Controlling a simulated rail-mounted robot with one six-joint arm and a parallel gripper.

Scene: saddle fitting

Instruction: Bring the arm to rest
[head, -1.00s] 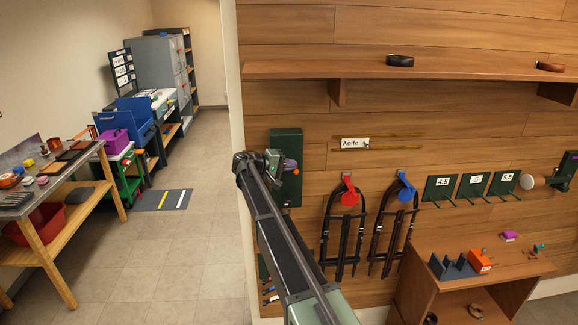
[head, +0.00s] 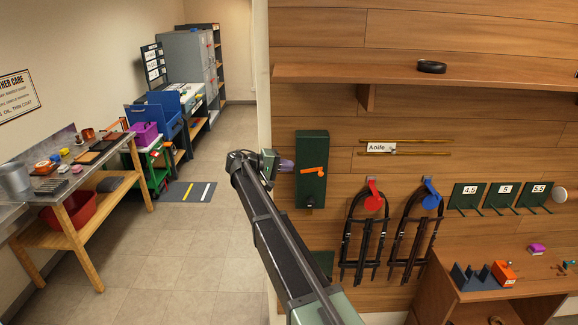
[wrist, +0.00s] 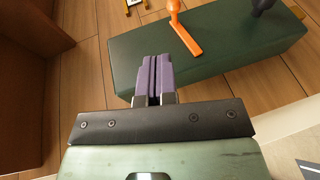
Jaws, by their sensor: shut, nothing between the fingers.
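My gripper (head: 286,165) is at the end of my arm in the middle of the head view, just left of a green wall box (head: 310,185) with an orange lever. In the wrist view my gripper (wrist: 160,62) shows its two purple fingers side by side, closed together with nothing between them. The green box (wrist: 240,50) lies beyond the fingertips there, with the orange lever (wrist: 186,34) on its face. I cannot tell from the pictures how close the fingertips are to the box.
A wooden shelf (head: 440,75) runs above. A wooden bench (head: 470,290) stands lower right. A cluttered workbench (head: 88,180) is at left. The floor (head: 195,235) between is clear.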

